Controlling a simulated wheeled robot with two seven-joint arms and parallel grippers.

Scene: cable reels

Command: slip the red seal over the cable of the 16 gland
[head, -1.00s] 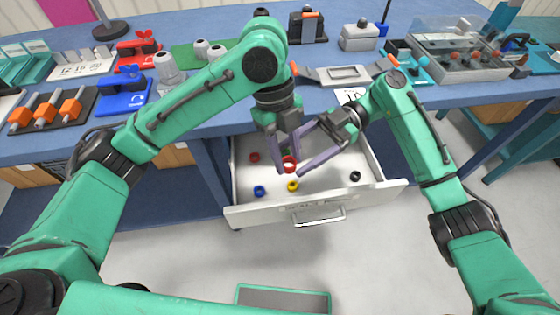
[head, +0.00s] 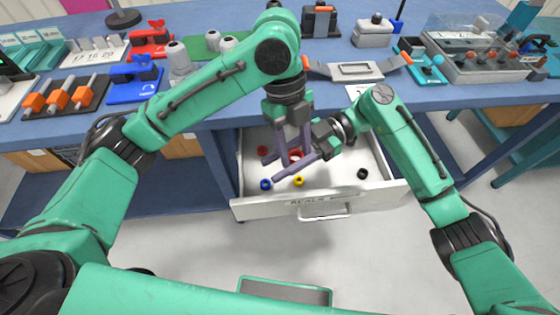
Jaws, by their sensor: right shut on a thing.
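A red seal (head: 295,155), a ring with a pale centre, shows at the fingers of my two grippers over the open drawer. My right gripper (head: 288,164) reaches in from the right and appears shut on this seal; the fingers partly hide it. My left gripper (head: 283,150) points down into the drawer space with its fingers spread apart, close to the seal and crossing the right fingers in this view. Another red ring (head: 262,150) lies at the drawer's left. A plate marked 12 16 20 (head: 98,55) stands at the back left. I cannot tell which gland is the 16 one.
The open white drawer (head: 275,207) also holds a blue ring (head: 265,184), a yellow ring (head: 298,181) and a black ring (head: 362,173). On the blue bench are grey glands (head: 178,56), a blue clamp (head: 133,90), a red clamp (head: 150,43) and a clear-lidded box (head: 470,55).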

